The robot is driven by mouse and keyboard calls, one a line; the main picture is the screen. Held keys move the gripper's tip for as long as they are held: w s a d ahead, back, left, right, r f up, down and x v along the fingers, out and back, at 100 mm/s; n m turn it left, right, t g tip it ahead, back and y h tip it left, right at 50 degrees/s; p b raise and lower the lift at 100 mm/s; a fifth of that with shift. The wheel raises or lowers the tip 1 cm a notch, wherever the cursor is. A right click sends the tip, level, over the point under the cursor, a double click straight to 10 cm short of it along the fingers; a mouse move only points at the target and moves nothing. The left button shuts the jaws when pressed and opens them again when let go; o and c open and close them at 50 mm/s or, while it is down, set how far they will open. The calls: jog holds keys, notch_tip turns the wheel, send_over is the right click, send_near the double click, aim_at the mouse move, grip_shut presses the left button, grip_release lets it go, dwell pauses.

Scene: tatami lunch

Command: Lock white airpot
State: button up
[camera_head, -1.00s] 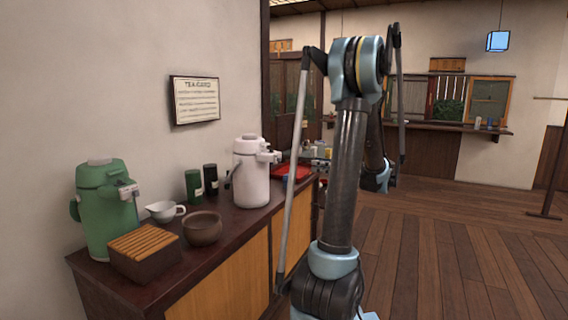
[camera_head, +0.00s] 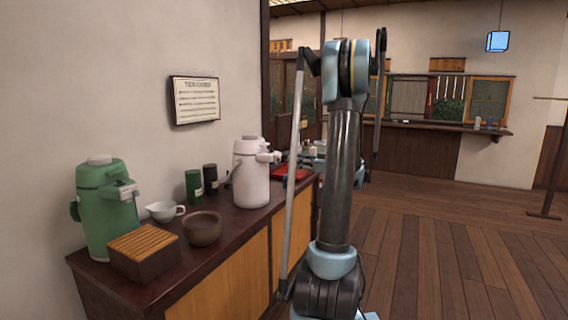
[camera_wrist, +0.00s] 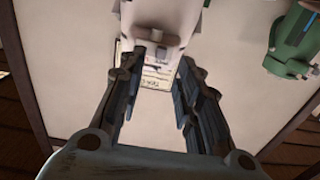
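The white airpot (camera_head: 251,178) stands upright on the dark counter, spout and top parts facing right. In the wrist view, the white airpot (camera_wrist: 168,18) shows at the top edge, beyond my fingertips, with a grey part on its near side. My gripper (camera_wrist: 166,78) is open, and nothing is held between its two dark fingers. I cannot tell the lock's position on the airpot.
A green airpot (camera_head: 105,205) stands at the counter's left end, and shows in the wrist view (camera_wrist: 293,42). A slatted box (camera_head: 145,257), brown bowl (camera_head: 202,232), white pouring cup (camera_head: 163,213), two canisters and a red tray (camera_head: 283,172) share the counter. A sign (camera_head: 195,100) hangs on the wall.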

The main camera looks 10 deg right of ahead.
aim_at(279, 159)
jog(key=shift+x, duration=2.85)
jog(key=shift+c, duration=0.3)
